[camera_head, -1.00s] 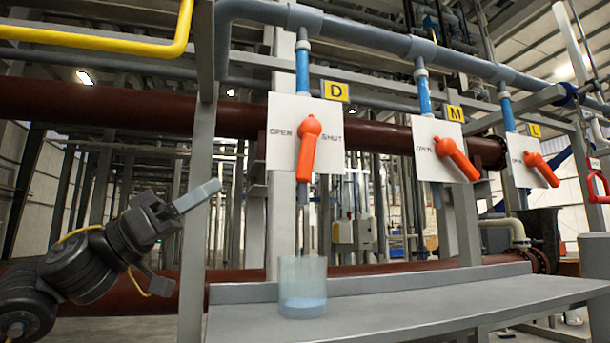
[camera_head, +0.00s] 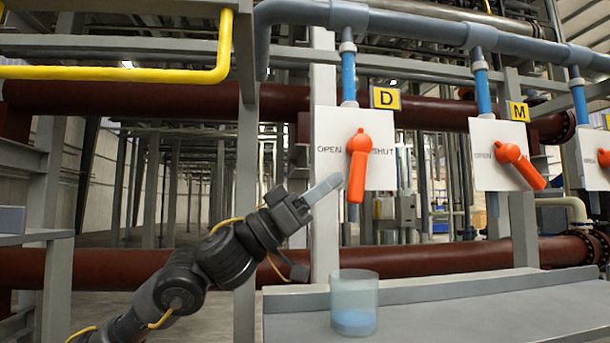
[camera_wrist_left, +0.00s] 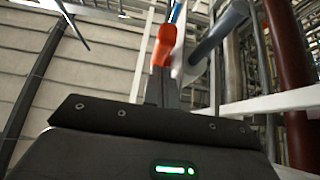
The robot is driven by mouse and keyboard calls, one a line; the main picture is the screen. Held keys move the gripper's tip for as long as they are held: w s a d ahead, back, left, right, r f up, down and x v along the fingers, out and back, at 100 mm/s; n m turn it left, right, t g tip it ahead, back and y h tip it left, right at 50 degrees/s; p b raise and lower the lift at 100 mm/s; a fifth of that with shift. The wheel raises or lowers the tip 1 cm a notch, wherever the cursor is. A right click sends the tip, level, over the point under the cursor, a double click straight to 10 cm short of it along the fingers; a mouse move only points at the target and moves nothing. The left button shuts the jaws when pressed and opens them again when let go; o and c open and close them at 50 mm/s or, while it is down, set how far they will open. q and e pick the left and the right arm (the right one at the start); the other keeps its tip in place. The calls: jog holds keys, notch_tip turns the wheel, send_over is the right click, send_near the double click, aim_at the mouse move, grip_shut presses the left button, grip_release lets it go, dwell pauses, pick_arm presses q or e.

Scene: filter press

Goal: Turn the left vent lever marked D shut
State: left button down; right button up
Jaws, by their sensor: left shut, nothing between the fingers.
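The orange lever (camera_head: 357,172) for D hangs almost straight down on its white plate (camera_head: 328,120), under the yellow D sign (camera_head: 386,98). The plate reads OPEN on the left; the lever partly covers SHUT on the right. My left gripper (camera_head: 334,182) is shut and empty, its tip just left of the lever's lower part. I cannot tell whether they touch. In the left wrist view, the orange lever (camera_wrist_left: 165,42) shows just beyond the shut fingers (camera_wrist_left: 161,88). My right gripper is not in view.
A clear beaker (camera_head: 354,300) with blue liquid stands on the grey ledge (camera_head: 470,310) below the plate. Lever M (camera_head: 520,165) hangs slanted to the right. A grey post (camera_head: 246,150) stands behind my left arm. A yellow pipe (camera_head: 120,72) runs at upper left.

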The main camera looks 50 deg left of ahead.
pick_arm(q)
jog(key=shift+w+d, duration=0.2)
jog(key=shift+w, duration=0.05)
jog(key=shift+f, duration=0.1)
